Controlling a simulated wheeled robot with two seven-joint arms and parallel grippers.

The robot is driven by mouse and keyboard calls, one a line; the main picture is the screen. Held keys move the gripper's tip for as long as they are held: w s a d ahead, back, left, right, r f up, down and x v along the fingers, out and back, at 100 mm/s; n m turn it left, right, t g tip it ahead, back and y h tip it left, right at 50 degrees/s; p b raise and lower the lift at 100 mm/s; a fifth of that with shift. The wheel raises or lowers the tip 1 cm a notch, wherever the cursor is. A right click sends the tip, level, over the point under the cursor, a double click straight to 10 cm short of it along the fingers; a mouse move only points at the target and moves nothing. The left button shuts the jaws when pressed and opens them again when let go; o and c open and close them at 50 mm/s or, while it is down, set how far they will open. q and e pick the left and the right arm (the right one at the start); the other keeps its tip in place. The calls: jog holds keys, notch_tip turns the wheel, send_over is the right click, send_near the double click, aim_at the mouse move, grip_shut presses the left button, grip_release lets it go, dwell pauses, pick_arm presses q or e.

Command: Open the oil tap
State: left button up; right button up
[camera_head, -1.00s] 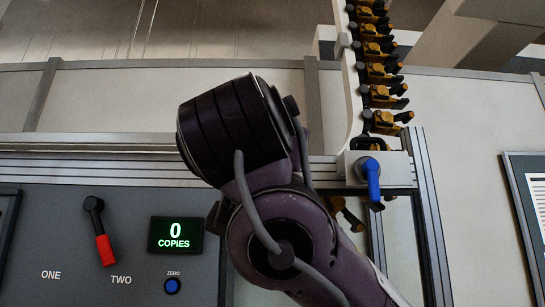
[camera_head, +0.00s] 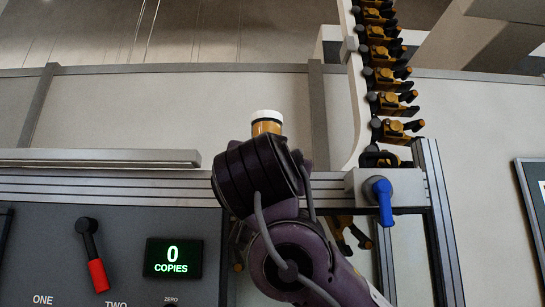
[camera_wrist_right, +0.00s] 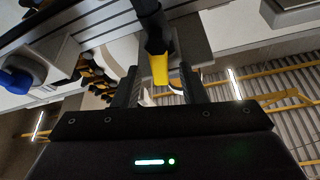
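A lever with a dark stem and yellow end (camera_wrist_right: 160,68) hangs between the fingers of my right gripper (camera_wrist_right: 162,93) in the right wrist view. It may be the oil tap's handle. The fingers are apart, with a gap on each side of it. In the head view my purple right arm hides this lever and the right gripper. An amber cylinder with a white cap (camera_head: 266,122) shows just above the arm, its lower part hidden. My left gripper is in neither current view.
A blue lever (camera_head: 383,200) hangs from a grey block on the frame, right of my arm. A chute (camera_head: 354,100) carries several black-and-yellow grippers above it. A panel at left holds a red-handled lever (camera_head: 96,272) and a display reading 0 COPIES (camera_head: 174,257).

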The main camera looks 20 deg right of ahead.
jog(key=shift+s, duration=0.1)
jog(key=shift+c, duration=0.7)
grip_shut()
pick_arm(q)
jog(key=f+b, duration=0.1)
jog(key=s+f+b, duration=0.1)
jog(key=f+b, duration=0.1)
jog(key=shift+d+f, duration=0.15)
pick_arm(e)
jog(key=n+y, duration=0.1)
jog(key=n, duration=0.1)
jog(key=a+n+t+y, duration=0.1)
jog(key=n, duration=0.2)
jog(key=shift+w+r, duration=0.1)
jog(key=shift+w, duration=0.1)
jog(key=shift+d, duration=0.1)
jog(key=shift+o, duration=0.7)
grip_release()
